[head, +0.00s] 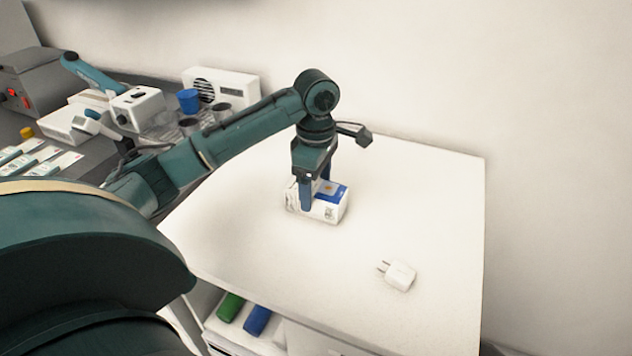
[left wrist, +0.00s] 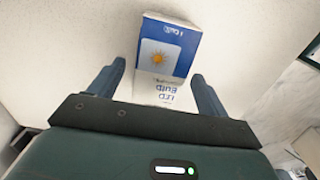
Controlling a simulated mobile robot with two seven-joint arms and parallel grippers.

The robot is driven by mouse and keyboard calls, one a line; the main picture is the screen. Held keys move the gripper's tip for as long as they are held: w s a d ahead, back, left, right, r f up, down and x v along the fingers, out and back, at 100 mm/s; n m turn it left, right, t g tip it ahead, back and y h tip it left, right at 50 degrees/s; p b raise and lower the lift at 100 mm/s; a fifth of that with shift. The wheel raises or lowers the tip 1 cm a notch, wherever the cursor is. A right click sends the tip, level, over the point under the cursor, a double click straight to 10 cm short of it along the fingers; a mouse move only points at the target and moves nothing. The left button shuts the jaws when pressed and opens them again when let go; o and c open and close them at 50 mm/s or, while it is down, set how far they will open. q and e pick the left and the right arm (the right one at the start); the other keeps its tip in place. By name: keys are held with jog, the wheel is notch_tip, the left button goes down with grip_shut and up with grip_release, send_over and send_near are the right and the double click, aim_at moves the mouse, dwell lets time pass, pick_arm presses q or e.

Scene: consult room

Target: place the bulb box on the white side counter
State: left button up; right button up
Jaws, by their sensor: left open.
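The bulb box (head: 330,207) is white and blue and rests on the white side counter (head: 440,185), toward its back middle. In the left wrist view the box (left wrist: 165,50) shows a sun picture and printed lettering. My left gripper (head: 317,196) points down at the box, with its fingers on either side of it. In the left wrist view the left gripper (left wrist: 160,88) is open, with a gap between each finger and the box. My right gripper is not in view.
A white plug adapter (head: 399,275) lies on the counter at front right. A grey bench at left holds a blue cup (head: 188,101), a white device (head: 138,107) and other items. Green (head: 230,306) and blue (head: 257,320) items sit on a shelf below.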

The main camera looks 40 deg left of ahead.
aim_at(316, 186)
pick_arm(q)
notch_tip(316, 186, up, 12)
jog(key=p, duration=0.3)
jog(key=shift+r, duration=0.15)
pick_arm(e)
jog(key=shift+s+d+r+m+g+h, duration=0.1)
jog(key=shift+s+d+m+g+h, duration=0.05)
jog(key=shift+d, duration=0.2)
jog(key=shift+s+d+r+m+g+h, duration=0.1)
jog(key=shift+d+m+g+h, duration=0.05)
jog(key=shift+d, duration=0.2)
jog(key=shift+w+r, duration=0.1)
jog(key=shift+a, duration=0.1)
